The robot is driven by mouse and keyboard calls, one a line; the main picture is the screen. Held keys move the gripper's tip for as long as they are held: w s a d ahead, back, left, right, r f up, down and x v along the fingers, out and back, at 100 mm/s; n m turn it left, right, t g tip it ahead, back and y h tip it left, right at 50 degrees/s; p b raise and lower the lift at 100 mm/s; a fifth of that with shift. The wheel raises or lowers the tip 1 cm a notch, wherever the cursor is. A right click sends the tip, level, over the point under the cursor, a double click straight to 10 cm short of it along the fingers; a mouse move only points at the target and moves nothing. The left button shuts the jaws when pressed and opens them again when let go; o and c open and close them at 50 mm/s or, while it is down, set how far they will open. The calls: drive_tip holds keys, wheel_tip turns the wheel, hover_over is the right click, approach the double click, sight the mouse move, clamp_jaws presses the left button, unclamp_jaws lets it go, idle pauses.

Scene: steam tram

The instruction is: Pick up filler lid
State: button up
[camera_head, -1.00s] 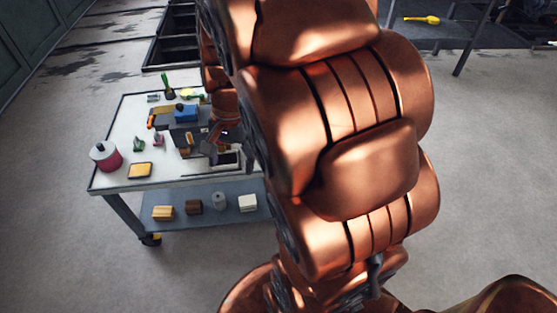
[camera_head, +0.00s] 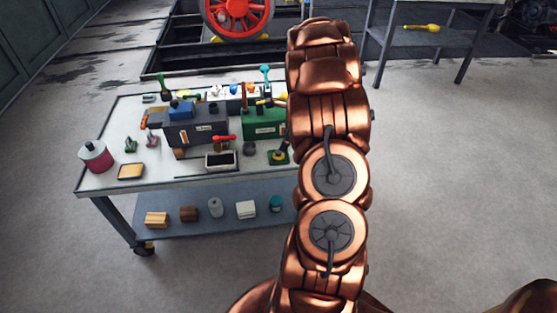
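I cannot tell for certain which of the small parts is the filler lid. A dark grey box (camera_head: 208,133) and a green box (camera_head: 262,124) with pale labels stand on the white cart top (camera_head: 105,122). A small red part (camera_head: 224,138) sits in front of the grey box, above a small black tray with a pale rim (camera_head: 220,161). A dark round part (camera_head: 249,149) lies to its right. My copper arm rises at the right of the cart. My gripper does not show; it is hidden by the arm or out of frame.
A pink pot (camera_head: 97,157) and a yellow pad (camera_head: 131,171) are at the cart's left. The lower shelf (camera_head: 180,225) holds several small blocks and cans. A red wheel (camera_head: 238,15) stands behind. The floor (camera_head: 455,190) at right is clear.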

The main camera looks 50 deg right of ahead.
sight(279, 155)
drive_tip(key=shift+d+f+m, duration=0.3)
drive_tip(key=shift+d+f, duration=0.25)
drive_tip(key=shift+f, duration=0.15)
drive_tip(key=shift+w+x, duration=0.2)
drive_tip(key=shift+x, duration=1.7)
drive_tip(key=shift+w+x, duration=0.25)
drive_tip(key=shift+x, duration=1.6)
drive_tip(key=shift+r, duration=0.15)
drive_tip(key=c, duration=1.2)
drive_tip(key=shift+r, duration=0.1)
